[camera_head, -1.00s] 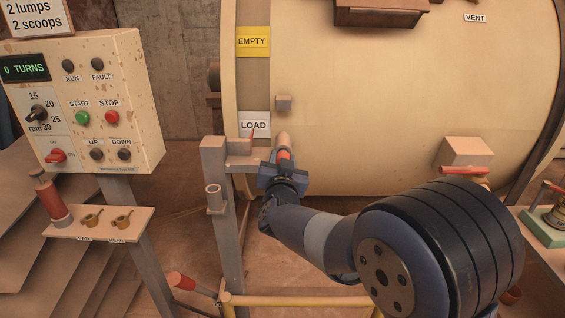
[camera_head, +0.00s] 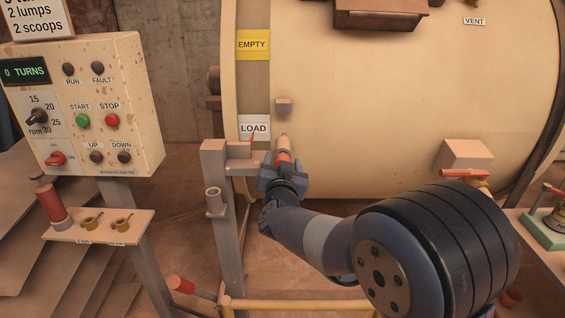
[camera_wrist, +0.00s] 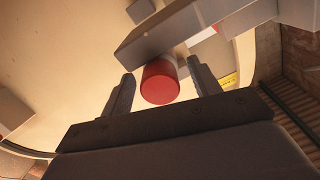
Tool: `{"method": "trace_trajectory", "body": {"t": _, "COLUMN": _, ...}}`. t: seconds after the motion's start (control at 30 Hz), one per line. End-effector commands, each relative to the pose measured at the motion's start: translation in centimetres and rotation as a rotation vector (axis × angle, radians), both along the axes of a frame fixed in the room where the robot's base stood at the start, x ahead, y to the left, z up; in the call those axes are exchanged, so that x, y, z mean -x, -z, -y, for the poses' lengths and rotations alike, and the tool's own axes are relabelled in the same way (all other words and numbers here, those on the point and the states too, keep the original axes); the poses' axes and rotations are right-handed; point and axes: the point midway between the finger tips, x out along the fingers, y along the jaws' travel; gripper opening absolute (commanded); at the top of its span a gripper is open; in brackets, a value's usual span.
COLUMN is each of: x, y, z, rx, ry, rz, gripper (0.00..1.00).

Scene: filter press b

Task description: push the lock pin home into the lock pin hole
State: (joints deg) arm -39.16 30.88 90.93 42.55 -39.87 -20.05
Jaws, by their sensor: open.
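The lock pin shows as a red, round-ended grip (camera_head: 284,157) just ahead of my gripper (camera_head: 280,168), in front of the drum. In the wrist view the red pin end (camera_wrist: 160,84) lies between my two fingers, with gaps on both sides. My gripper (camera_wrist: 160,76) is open and not clamped on it. A grey bar (camera_wrist: 190,32) crosses just beyond the pin end. It seems to be part of the grey bracket (camera_head: 240,166) on the post. The lock pin hole is hidden from both views.
The large cream drum (camera_head: 380,100) fills the back. A grey post (camera_head: 215,185) with a tube holder stands left of my gripper. The control panel (camera_head: 100,100) and a small shelf (camera_head: 110,222) are further left. A yellow rail (camera_head: 290,302) runs below.

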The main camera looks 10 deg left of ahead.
Motion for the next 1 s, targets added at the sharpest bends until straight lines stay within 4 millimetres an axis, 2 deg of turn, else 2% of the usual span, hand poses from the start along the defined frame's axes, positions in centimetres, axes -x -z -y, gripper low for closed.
{"method": "trace_trajectory", "body": {"t": 0.17, "x": 2.6, "y": 0.0, "z": 0.5, "rx": 0.000, "ry": -0.004, "rz": 0.002, "gripper": 0.59}}
{"method": "trace_trajectory", "body": {"t": 0.4, "x": 7.1, "y": -0.1, "z": 1.6, "rx": -0.003, "ry": -0.003, "rz": 0.002, "gripper": 0.59}}
{"method": "trace_trajectory", "body": {"t": 0.53, "x": 8.9, "y": -0.1, "z": 2.0, "rx": -0.002, "ry": -0.002, "rz": 0.002, "gripper": 0.59}}
{"method": "trace_trajectory", "body": {"t": 0.7, "x": 10.0, "y": -0.1, "z": 2.4, "rx": -0.001, "ry": 0.000, "rz": 0.003, "gripper": 0.59}}
{"method": "trace_trajectory", "body": {"t": 1.0, "x": 10.1, "y": -0.1, "z": 2.4, "rx": -0.002, "ry": 0.000, "rz": 0.003, "gripper": 0.59}}
